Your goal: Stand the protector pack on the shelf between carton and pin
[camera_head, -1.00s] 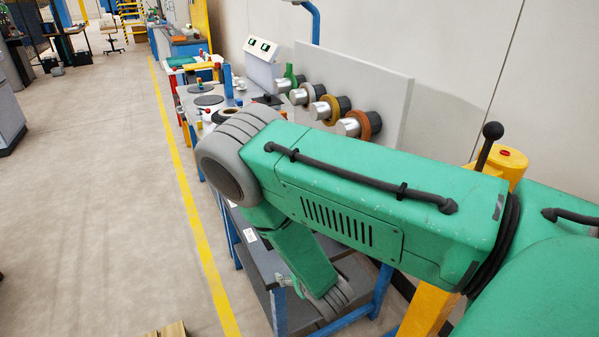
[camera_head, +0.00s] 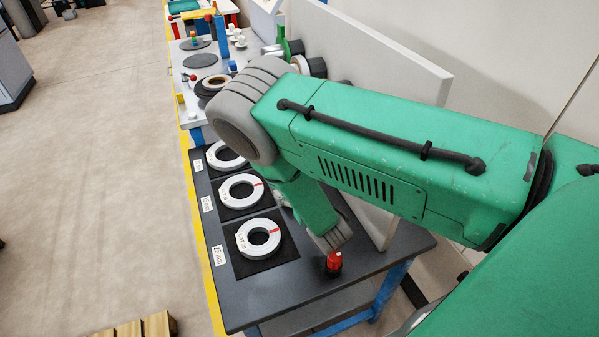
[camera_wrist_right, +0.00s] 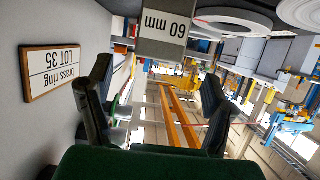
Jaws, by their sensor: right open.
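My right gripper (camera_wrist_right: 157,78) is open in the right wrist view, one dark finger on each side, with nothing between them. In the head view my right arm comes in from the right and its gripper is hidden. I cannot make out the protector pack, the carton or the pin. Beyond the fingers in the right wrist view is a grey block with an upside-down "60 mm" label (camera_wrist_right: 165,23). An upside-down "brass ring LOT 35" sign (camera_wrist_right: 57,70) is on the grey surface at left. My left gripper is not in view.
A dark table (camera_head: 268,306) holds several white rings, one being the nearest ring (camera_head: 244,238), on black pads. A red-topped object (camera_head: 334,262) stands near its front right. A light upright panel (camera_head: 400,63) rises behind my arm. Open floor (camera_head: 90,190) lies left of the yellow line.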

